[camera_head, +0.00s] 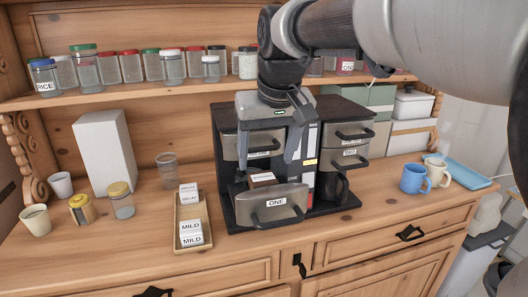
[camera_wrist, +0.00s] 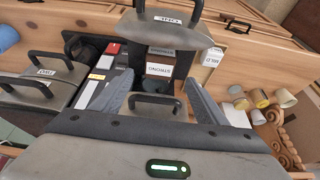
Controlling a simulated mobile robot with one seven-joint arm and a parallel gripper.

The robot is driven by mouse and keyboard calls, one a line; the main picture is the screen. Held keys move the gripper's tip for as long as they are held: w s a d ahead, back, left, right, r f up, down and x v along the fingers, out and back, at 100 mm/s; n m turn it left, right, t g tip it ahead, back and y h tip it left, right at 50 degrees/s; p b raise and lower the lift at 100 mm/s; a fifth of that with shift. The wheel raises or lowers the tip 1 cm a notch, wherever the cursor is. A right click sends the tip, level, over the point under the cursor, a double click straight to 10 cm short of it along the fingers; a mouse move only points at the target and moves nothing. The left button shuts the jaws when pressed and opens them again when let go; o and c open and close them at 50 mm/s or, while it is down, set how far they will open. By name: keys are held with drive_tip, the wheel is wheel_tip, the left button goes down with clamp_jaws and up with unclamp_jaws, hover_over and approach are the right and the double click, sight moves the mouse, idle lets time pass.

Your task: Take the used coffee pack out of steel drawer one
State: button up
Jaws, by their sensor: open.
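Steel drawer one (camera_head: 276,208), labelled ONE, is pulled out at the lower left of the dark cabinet. Its front (camera_wrist: 165,34) shows upside down at the top of the wrist view. A coffee pack (camera_head: 263,178) with a brown and white top sits inside the drawer. In the wrist view the pack (camera_wrist: 160,60) shows white labels, one reading STRONG. My gripper (camera_head: 267,162) is open and empty above the drawer, pointing down. In the wrist view the fingers of my gripper (camera_wrist: 159,80) stand apart on either side of the pack, with no visible contact.
A tray (camera_head: 178,235) with packs marked MILD and DECAF lies left of the cabinet (camera_head: 230,200). A closed drawer labelled TWO (camera_head: 350,158) is at right. Jars and cups stand left; a blue mug (camera_head: 412,180) stands right. The front counter is mostly clear.

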sight(263, 177)
drive_tip(key=shift+x, duration=3.4)
drive_tip(key=c, duration=1.2)
drive_tip(key=shift+o, duration=0.2)
drive_tip(key=shift+r, duration=0.1)
